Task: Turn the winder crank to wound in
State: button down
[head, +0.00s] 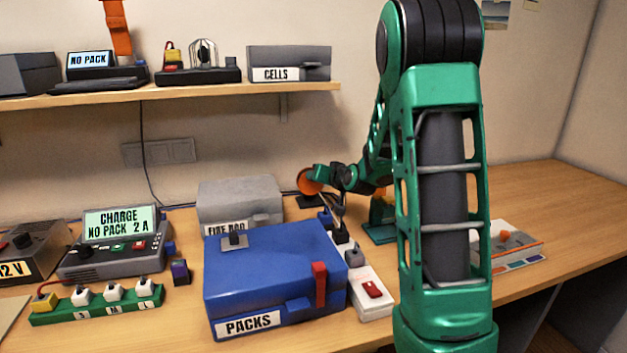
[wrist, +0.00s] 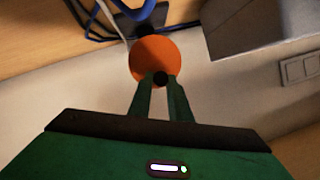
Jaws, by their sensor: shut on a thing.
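The winder shows as an orange disc (head: 310,181) on a dark base, behind the blue PACKS case. In the wrist view the orange disc (wrist: 156,60) faces me, with a small dark crank knob (wrist: 160,79) on its near side. My gripper (wrist: 160,84) has its two green fingers closed on that knob. In the head view my gripper (head: 320,174) reaches the disc from the right. The crank's arm and any position marks cannot be made out. A blue cable (wrist: 100,18) runs by the winder's base.
The blue PACKS case (head: 270,275) and grey FIRE BAG box (head: 240,200) stand left of my arm. A white power strip (head: 371,295) lies beside the case. A shelf (head: 200,93) overhangs the back. The table's right side has free room.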

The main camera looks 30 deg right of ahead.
jog(key=shift+a+f, duration=0.1)
jog(key=shift+a, duration=0.05)
jog(key=c, duration=1.6)
grip_release()
jog(key=shift+c, duration=0.2)
jog(key=v, duration=1)
jog(key=shift+s, duration=0.3)
jog(key=shift+s, duration=0.1)
